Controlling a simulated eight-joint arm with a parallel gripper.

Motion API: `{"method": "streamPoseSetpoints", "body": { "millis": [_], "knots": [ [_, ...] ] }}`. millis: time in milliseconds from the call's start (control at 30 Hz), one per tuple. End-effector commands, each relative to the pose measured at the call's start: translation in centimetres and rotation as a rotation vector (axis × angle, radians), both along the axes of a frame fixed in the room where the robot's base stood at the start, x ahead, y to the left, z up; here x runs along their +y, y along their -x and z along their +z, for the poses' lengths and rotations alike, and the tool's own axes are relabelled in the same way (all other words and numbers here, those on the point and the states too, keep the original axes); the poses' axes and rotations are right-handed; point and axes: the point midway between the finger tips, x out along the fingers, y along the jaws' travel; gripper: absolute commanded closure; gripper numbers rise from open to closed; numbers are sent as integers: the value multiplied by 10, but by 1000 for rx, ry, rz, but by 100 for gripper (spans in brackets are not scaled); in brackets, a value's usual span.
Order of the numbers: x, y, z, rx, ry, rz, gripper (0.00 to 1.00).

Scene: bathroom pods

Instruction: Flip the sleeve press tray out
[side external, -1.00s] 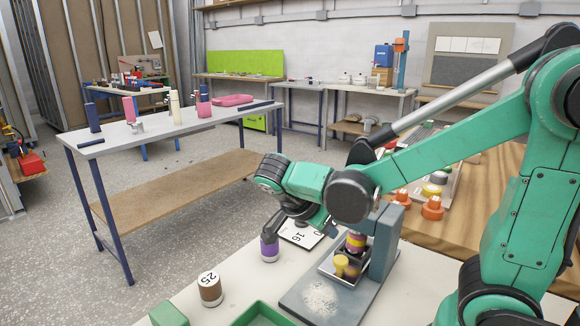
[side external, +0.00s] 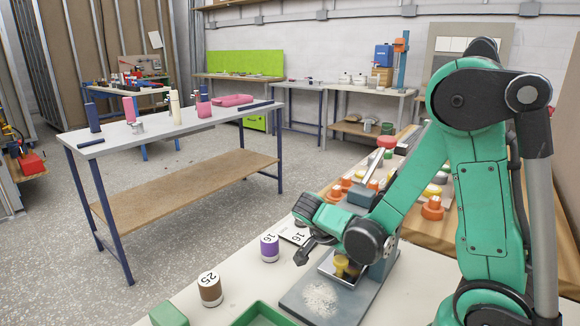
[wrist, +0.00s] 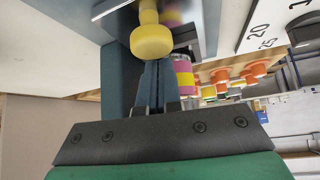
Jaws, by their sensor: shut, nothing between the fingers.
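The sleeve press has a grey base (side external: 300,296) with a pale speckled round patch and a blue-grey upright (side external: 392,262). Its shiny tray (side external: 352,279) with a yellow knob (side external: 341,263) shows in front of the upright, partly covered by my arm. In the wrist view the yellow knob (wrist: 151,38) is close in front of the fingers, with the tray's metal edge (wrist: 211,28) beside it. My gripper (side external: 304,256) is shut and empty, left of the knob; its fingers (wrist: 157,68) are together in the wrist view. Contact with the knob cannot be told.
A purple-banded cylinder (side external: 270,248) and a brown-banded cylinder marked 25 (side external: 210,290) stand on the pale bench left of the press. A numbered white card (side external: 290,232) lies behind. A green tray (side external: 262,315) is in front. Orange pieces (side external: 432,208) stand on the wooden table behind.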

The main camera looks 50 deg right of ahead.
Motion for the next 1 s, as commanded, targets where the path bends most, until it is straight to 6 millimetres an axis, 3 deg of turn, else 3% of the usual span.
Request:
{"method": "streamPoseSetpoints", "body": {
  "millis": [467,1000],
  "knots": [
    [3,0,-2,-1,-1,3,100],
    [116,-1,-2,-1,-3,6,100]
  ]
}}
